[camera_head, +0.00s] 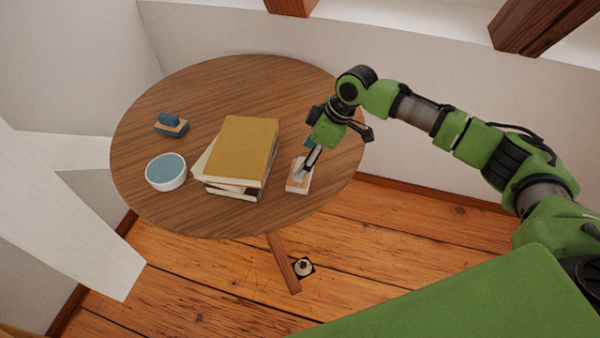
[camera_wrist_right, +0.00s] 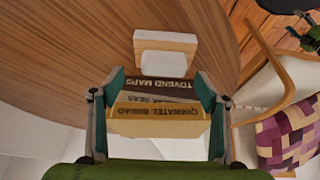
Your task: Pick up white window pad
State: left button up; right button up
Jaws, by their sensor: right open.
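The white window pad (camera_head: 297,184), a small block with a pale wooden base and a white part, lies on the round wooden table (camera_head: 235,90), right of a stack of books. My right gripper (camera_head: 306,163) is just above it and partly covers it. In the right wrist view the pad (camera_wrist_right: 166,48) lies beyond the fingertips, near the top of the picture. There my right gripper (camera_wrist_right: 160,80) is open, its two fingers wide apart with nothing held. Whether a finger touches the pad, I cannot tell. My left gripper is out of view.
The book stack (camera_head: 242,150), yellow on top, stands close left of the pad; its spines (camera_wrist_right: 160,121) show between the fingers in the wrist view. A white bowl with a blue inside (camera_head: 166,172) and a blue-handled block (camera_head: 170,124) are farther left. The table's back is clear.

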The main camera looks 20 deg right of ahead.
jog(key=x, duration=0.3)
jog(key=shift+s+a+f+p, duration=0.2)
jog(key=shift+a+f+p, duration=0.1)
jog(key=shift+f, duration=0.25)
jog(key=shift+c, duration=1.2)
jog(key=c, duration=1)
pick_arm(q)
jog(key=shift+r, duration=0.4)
pick_arm(e)
jog(key=shift+r, duration=0.1)
